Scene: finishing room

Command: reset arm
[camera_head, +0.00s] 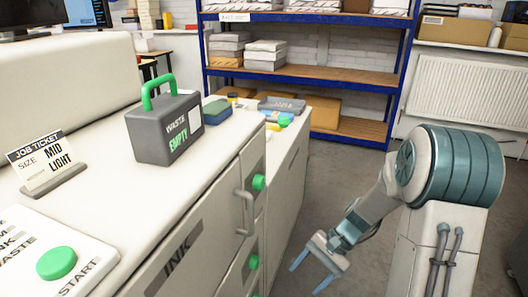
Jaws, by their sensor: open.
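My gripper (312,274) is at the lower middle right, pointing down and to the left. Its two blue fingers are apart, with nothing between them. It hangs over the floor, to the right of the white cabinet front and apart from it. My arm bends down from the large teal-banded joint at the right.
The white machine (215,185) fills the left, with an INK drawer front, a handle (245,212) and green knobs. On top are a grey WASTE box (165,130), a job ticket (42,165) and a green START button (56,263). Blue shelving (320,77) stands behind. Floor (345,170) is clear between.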

